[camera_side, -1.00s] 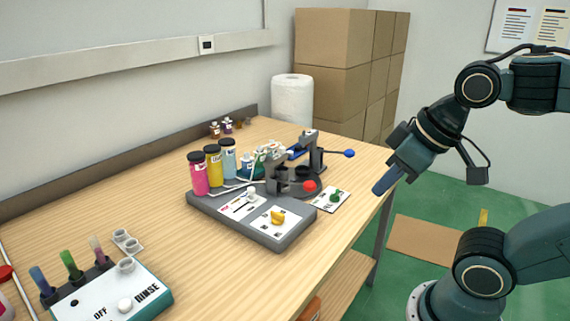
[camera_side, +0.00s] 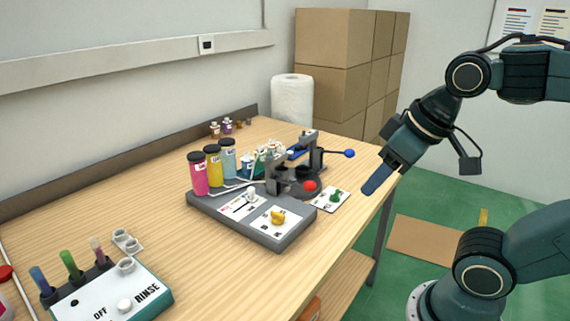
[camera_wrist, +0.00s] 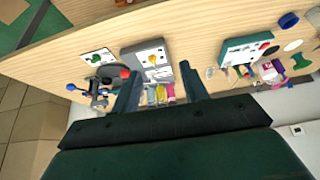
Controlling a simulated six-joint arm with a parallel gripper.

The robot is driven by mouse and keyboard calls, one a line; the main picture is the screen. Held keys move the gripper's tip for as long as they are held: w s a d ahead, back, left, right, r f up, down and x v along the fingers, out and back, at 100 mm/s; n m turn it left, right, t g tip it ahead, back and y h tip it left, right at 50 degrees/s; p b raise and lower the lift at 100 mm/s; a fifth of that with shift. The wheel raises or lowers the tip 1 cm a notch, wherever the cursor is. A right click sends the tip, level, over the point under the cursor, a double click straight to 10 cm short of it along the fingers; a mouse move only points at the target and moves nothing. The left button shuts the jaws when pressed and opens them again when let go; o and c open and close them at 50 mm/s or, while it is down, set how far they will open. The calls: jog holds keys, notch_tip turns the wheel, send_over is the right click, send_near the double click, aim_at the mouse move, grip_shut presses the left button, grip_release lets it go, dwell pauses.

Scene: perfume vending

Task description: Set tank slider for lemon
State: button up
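The tank slider (camera_side: 251,193) is a pale knob on a white plate with a dark slot, on the grey dispenser base (camera_side: 283,243). Its exact setting is too small to tell. Behind it stand a pink tank (camera_side: 200,176), a yellow tank (camera_side: 213,168) and a light blue tank (camera_side: 228,157); their labels are unreadable. A yellow knob (camera_side: 277,217) sits on a second white plate. My gripper (camera_side: 374,182) is in the air at the table's right edge, well apart from the slider. In the wrist view my gripper (camera_wrist: 160,69) has its fingers apart, with nothing held.
A press with a red knob (camera_side: 310,186) and a blue-ended lever (camera_side: 349,153) stands right of the tanks. A green knob (camera_side: 335,195) sits on a white card. The rinse box (camera_side: 150,302) is at front left. The table between is clear.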

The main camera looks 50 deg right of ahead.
jog(key=w+d+r+m+g, duration=0.15)
jog(key=w+r, duration=0.35)
jog(key=w, duration=0.5)
jog(key=m+g, duration=0.4)
jog(key=m, duration=0.3)
send_over(251, 188)
notch_tip(251, 188, down, 13)
jog(key=shift+r, duration=0.1)
notch_tip(251, 188, down, 14)
jog(key=shift+r, duration=0.1)
grip_shut()
